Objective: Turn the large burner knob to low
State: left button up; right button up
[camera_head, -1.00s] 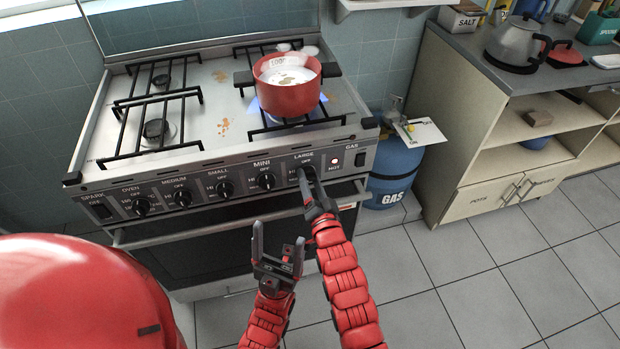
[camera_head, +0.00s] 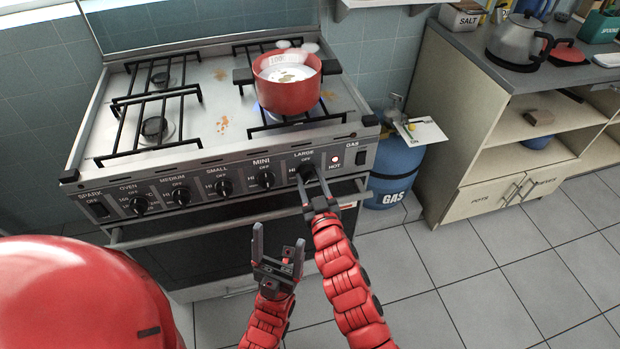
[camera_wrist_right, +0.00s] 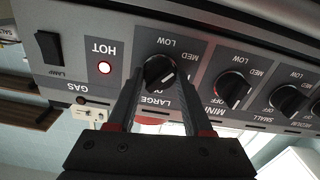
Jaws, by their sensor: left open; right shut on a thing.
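The large burner knob (camera_head: 306,172) is a black dial under the LARGE label on the stove's front panel. In the right wrist view, where the labels appear upside down, the knob (camera_wrist_right: 160,72) shows a white mark pointing toward the lower right, away from LOW at the top. My right gripper (camera_head: 317,179) is shut on this knob; its fingers also show on both sides of the knob in the right wrist view (camera_wrist_right: 162,82). My left gripper (camera_head: 279,236) is open and empty, in front of the oven door, below the panel.
A HOT light (camera_head: 361,158) is lit right of the knob. The mini knob (camera_head: 264,179) is just left. A blue gas cylinder (camera_head: 395,172) stands right of the stove.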

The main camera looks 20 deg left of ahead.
jog(key=shift+n, duration=0.4)
jog(key=shift+s+a+f+n, duration=0.1)
jog(key=shift+n, duration=1.1)
jog(key=n, duration=0.3)
jog(key=shift+b, duration=0.3)
jog(key=shift+n, duration=0.7)
jog(key=o, duration=1)
